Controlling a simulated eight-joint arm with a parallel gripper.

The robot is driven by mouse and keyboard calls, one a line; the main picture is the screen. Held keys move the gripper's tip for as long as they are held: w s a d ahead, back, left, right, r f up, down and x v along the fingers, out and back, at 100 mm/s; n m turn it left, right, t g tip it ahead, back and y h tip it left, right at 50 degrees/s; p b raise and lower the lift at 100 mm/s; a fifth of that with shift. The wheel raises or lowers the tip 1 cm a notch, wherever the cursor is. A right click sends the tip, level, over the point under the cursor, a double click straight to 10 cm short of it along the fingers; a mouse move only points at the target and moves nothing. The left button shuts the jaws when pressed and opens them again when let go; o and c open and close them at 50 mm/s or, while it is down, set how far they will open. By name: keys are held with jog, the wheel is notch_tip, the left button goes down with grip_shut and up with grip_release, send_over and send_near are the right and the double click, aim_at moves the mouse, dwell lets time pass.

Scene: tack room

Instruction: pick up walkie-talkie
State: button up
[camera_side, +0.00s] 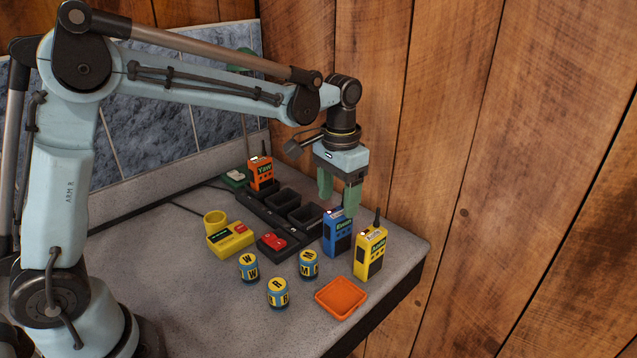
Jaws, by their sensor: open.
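Three walkie-talkies stand upright. The blue walkie-talkie (338,234) and the yellow walkie-talkie (369,254) are side by side near the right edge of the grey tabletop. The orange walkie-talkie (260,174) stands in the far end of a dark multi-slot charger (251,203). My gripper (338,205) points down with its two green fingers apart and nothing visible between them. It is over the blue walkie-talkie, its right fingertip close to the radio's top in the picture. I cannot tell whether they touch.
Several labelled cylinders (249,268) and an orange tray (341,298) are in front. A yellow device (230,238) and a red-topped block (271,241) lie left of the blue radio. A wooden wall (480,170) rises close on the right. The tabletop's front left is clear.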

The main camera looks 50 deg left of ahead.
aim_at(339, 211)
notch_tip(339, 211, down, 4)
jog(key=shift+d+f, duration=0.1)
jog(key=shift+c, duration=0.2)
grip_shut()
